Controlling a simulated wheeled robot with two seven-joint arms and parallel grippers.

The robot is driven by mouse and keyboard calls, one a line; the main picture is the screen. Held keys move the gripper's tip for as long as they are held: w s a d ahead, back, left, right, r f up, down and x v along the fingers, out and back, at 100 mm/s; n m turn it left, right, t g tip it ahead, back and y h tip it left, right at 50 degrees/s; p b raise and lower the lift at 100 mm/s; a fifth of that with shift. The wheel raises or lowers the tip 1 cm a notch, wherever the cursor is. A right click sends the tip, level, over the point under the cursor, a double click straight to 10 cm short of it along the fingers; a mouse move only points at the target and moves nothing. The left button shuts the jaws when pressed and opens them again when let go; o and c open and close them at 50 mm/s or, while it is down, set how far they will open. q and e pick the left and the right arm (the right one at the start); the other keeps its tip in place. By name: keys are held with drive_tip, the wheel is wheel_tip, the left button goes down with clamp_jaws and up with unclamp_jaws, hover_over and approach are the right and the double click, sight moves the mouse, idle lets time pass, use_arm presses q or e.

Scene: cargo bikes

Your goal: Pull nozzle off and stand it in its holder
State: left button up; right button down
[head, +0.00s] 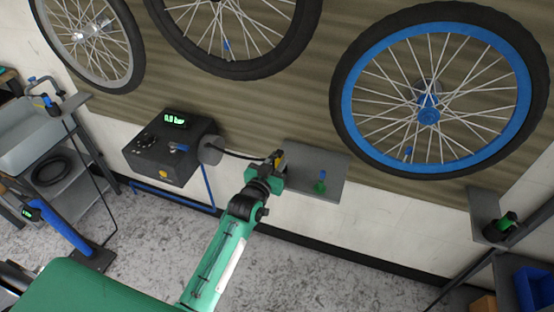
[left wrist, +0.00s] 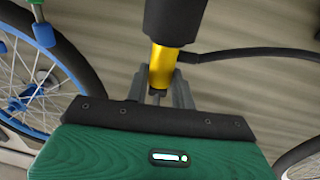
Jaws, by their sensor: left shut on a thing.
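My left gripper (head: 277,160) is shut on the nozzle, in front of the wall by the grey shelf. In the left wrist view the nozzle has a black body (left wrist: 175,22) and a yellow collar (left wrist: 162,66), with the grey fingers at the collar. A black hose (left wrist: 250,55) leads off from it; in the head view the hose (head: 238,155) runs to the dark pump box. The grey shelf (head: 325,165) carries a small green and blue upright piece (head: 320,183); I cannot tell if it is the holder. My right gripper is not in view.
A blue-rimmed wheel (head: 428,116) hangs at the right, with two more wheels to the left. The dark pump box (head: 165,152) reads about 0.0 bar. Another small shelf (head: 487,205) sits at the far right.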

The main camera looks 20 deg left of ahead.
use_arm(q)
drive_tip(key=shift+f, duration=0.3)
drive_tip(key=o, duration=1)
drive_tip(key=shift+o, duration=0.4)
drive_tip(key=shift+s+a+r+p, duration=0.15)
drive_tip(key=shift+s+p, duration=0.45)
drive_tip(key=shift+s, duration=0.55)
drive_tip(key=shift+s+a+f+p, duration=0.15)
drive_tip(key=shift+s+p, duration=0.4)
drive_tip(key=shift+s, duration=0.55)
drive_tip(key=s, duration=0.1)
drive_tip(key=s+p, duration=0.1)
drive_tip(key=s, duration=0.1)
drive_tip(key=s+p, duration=0.1)
drive_tip(key=s, duration=0.1)
drive_tip(key=shift+s+a+r, duration=0.1)
drive_tip(key=shift+s+a, duration=0.15)
drive_tip(key=shift+a, duration=0.05)
